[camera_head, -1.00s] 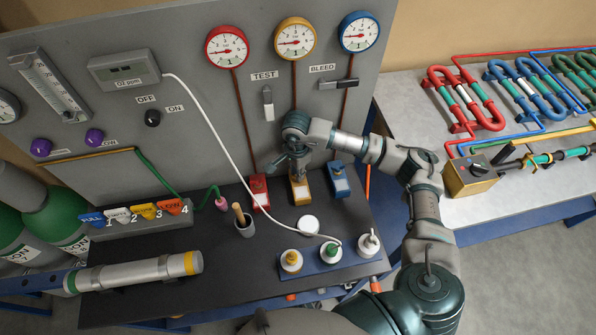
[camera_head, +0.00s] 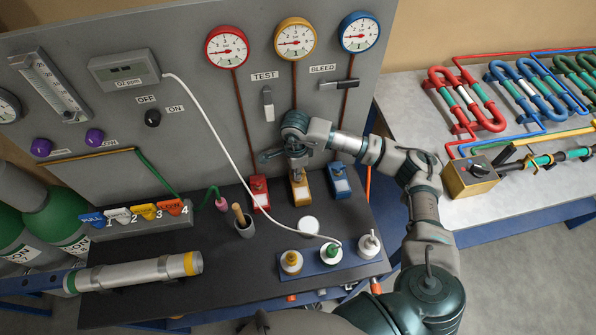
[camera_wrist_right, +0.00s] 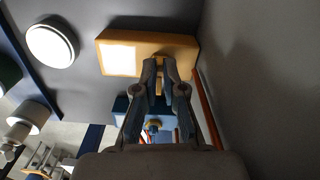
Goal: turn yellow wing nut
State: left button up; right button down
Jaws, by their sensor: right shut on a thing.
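The yellow block (camera_head: 300,192) stands on the dark bench top below the yellow gauge, between a red and a blue block. It also shows in the right wrist view (camera_wrist_right: 180,47), with a bright label on its face. My right gripper (camera_head: 298,174) is at the top of the yellow block. In the right wrist view its fingertips (camera_wrist_right: 160,64) are close together at the block's edge, shut on the yellow wing nut, which the fingers mostly hide. My left gripper is not in view.
The red block (camera_head: 260,193) and the blue block (camera_head: 339,180) stand close on either side. A white round lid (camera_head: 308,225) and a blue tray of capped bottles (camera_head: 328,260) are in front. A white hose (camera_head: 228,148) crosses the bench. The grey panel (camera_head: 215,120) rises behind.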

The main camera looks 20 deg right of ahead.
jog(key=shift+a+r, duration=0.1)
jog(key=c, duration=1.3)
grip_release()
jog(key=shift+w+a, duration=0.1)
jog(key=shift+r, duration=0.35)
notch_tip(320, 180, up, 11)
jog(key=shift+f, duration=0.1)
